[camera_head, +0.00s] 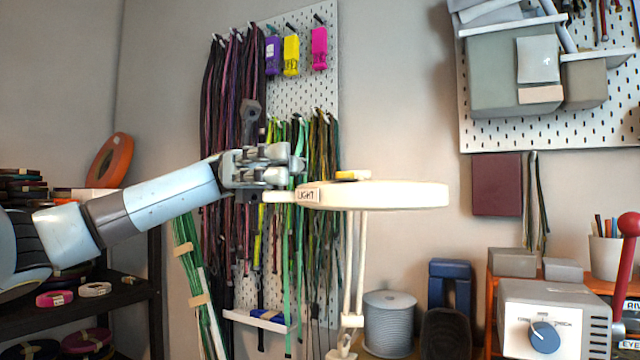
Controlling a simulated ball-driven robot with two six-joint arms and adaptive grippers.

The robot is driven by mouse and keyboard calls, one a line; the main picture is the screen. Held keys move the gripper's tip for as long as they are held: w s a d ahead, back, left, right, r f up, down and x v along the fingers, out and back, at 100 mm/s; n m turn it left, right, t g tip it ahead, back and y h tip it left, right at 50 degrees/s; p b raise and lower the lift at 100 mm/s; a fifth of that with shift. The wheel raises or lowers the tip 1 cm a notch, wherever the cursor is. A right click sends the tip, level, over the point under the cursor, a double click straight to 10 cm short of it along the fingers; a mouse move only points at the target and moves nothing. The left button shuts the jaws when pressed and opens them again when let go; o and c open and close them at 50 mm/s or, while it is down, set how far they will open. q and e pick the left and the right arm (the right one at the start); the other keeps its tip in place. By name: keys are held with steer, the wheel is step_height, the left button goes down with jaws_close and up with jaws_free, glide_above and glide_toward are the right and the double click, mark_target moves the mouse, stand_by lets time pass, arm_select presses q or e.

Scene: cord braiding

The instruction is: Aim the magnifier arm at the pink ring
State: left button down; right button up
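The magnifier arm has a flat cream head (395,195) seen nearly edge-on at the middle, with a LIGHT label and a short handle stub pointing left. Thin cream rods hold it up from below. My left gripper (294,165) is at the left end of the head, just above the handle stub in the picture. Whether its fingers touch the head or are closed cannot be made out. A small pink ring (54,299) with a pale label lies on the dark shelf at the lower left, below my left arm. My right gripper is not in view.
A pegboard (325,85) hung with cords stands behind the magnifier. A grey spool (389,325) stands right of the rods. A grey box with a blue knob (545,337) and a red-knobbed lever (628,225) are at the lower right. An orange ring (109,160) leans at left.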

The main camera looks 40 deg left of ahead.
arm_select(q)
steer(key=shift+a+r, duration=0.15)
steer(key=shift+a, duration=0.25)
steer(key=c, duration=1.5)
jaws_free()
steer(key=shift+w, duration=0.3)
steer(key=o, duration=0.4)
steer(key=shift+f, duration=0.2)
steer(key=v, duration=0.7)
steer(key=shift+a, duration=0.3)
steer(key=shift+c, duration=0.3)
